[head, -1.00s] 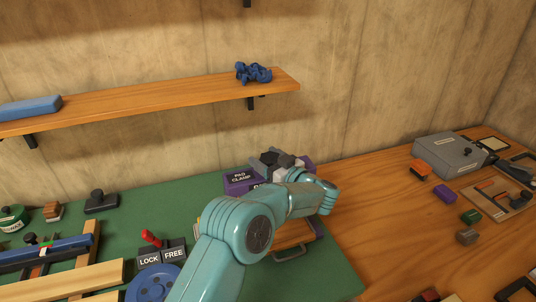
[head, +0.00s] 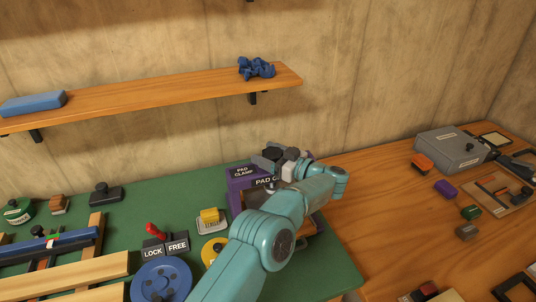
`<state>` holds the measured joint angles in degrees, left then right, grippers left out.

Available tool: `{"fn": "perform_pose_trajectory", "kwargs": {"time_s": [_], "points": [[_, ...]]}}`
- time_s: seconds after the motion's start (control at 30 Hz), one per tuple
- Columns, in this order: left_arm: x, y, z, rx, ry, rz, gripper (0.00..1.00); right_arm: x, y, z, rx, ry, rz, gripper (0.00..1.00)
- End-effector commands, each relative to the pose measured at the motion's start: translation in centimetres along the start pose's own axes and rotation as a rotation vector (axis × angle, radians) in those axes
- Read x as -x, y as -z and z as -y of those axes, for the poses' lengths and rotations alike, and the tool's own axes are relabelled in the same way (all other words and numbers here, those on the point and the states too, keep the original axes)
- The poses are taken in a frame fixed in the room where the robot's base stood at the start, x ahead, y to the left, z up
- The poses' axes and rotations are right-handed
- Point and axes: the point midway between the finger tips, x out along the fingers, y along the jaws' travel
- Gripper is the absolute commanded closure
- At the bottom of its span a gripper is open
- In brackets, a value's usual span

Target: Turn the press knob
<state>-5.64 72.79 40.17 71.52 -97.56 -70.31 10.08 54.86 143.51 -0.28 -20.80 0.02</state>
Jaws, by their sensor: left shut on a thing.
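The press is a purple block (head: 238,183) with "PAD CLAMP" labels, at the back right of the green mat in the head view. A dark knob (head: 272,153) shows on top of it. My left gripper (head: 280,157) is at the top of the press, with its grey fingers shut on the knob. The fingers and wrist hide much of the knob and the right part of the press, so the knob's angle cannot be read. My teal left arm crosses in front of the press. My right gripper is not in view.
A red lever (head: 155,231) stands above LOCK and FREE labels, beside a blue disc (head: 161,283). A yellow block (head: 209,216) is left of my arm. A grey box (head: 450,150) and small blocks are at right. A shelf (head: 180,92) hangs above.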

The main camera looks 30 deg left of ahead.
Motion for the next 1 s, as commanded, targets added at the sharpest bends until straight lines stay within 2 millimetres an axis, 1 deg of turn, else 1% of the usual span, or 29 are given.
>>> {"fn": "perform_pose_trajectory", "kwargs": {"time_s": [0.1,0.13,0.17,0.2,0.47,0.57,0.67,0.9,1.0], "points": [[-0.1,0.2,0.0,0.004,0.001,-0.003,0.60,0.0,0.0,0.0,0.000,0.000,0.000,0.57],[-0.1,0.2,0.0,0.004,0.001,-0.003,0.27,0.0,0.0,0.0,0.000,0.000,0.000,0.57],[-0.1,0.2,0.0,0.004,0.001,-0.003,0.17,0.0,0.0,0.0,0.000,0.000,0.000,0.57],[-0.1,0.2,0.0,0.004,0.001,-0.003,0.09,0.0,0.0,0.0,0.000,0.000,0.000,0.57],[0.0,0.1,0.0,0.002,-0.001,-0.002,0.09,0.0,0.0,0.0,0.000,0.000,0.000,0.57],[0.7,0.0,-0.1,0.002,-0.003,-0.001,0.09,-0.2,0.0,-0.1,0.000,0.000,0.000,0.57],[2.3,-0.1,-0.1,0.003,-0.004,-0.002,0.09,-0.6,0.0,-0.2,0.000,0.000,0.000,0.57],[8.0,-0.1,-0.1,0.005,-0.004,-0.002,0.09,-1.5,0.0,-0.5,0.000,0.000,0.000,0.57],[9.8,0.0,0.0,0.006,-0.002,-0.002,0.09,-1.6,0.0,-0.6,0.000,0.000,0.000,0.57]]}}
